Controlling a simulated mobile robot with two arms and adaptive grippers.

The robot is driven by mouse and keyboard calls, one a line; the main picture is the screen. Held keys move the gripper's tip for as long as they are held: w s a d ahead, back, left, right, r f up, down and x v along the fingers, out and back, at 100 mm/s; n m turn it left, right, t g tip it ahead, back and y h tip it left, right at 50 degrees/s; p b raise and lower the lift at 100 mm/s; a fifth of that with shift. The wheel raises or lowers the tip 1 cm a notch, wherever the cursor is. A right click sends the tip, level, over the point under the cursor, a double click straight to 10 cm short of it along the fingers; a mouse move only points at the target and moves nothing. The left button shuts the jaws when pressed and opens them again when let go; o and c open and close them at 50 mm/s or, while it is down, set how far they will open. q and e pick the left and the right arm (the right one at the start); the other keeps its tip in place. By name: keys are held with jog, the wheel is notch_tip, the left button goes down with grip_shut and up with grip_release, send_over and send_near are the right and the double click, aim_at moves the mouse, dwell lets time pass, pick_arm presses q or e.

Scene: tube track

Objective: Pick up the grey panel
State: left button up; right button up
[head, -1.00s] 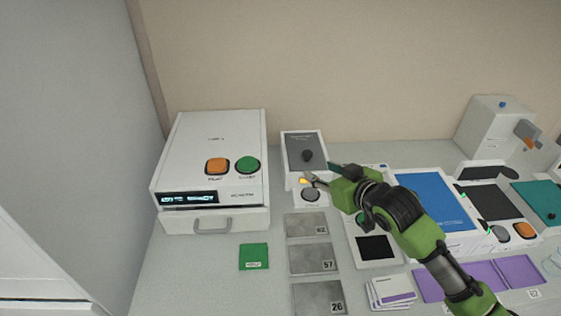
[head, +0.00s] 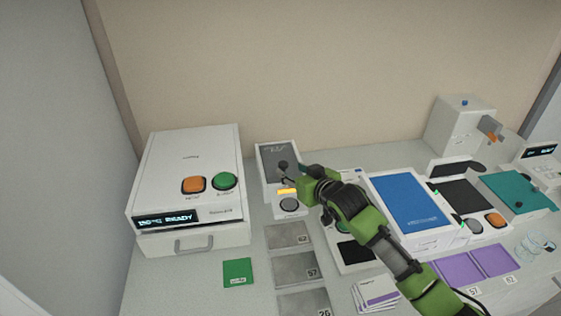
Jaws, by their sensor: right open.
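The grey panel (head: 270,158) is a dark grey plate with a round dark knob (head: 283,167). It lies on top of a small white device (head: 264,195) near the back wall. My right gripper (head: 287,174) is open, and its fingers are at the knob, coming in from the right. I cannot tell whether they touch the knob or are around it. The gripper hides part of the device's right side. My left gripper is not in view.
A white machine (head: 190,155) with orange and green buttons and a closed drawer stands at left. Grey numbered plates (head: 296,268) and a green card (head: 238,272) lie in front. A blue-topped device (head: 408,202) and purple trays (head: 492,259) are at right.

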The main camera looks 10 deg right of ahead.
aim_at(286, 166)
jog(key=x, duration=0.2)
jog(key=p+x, duration=0.1)
jog(key=x, duration=0.1)
jog(key=shift+w+a+r, duration=0.1)
jog(key=shift+a, duration=0.15)
grip_shut()
jog(key=shift+r, duration=0.1)
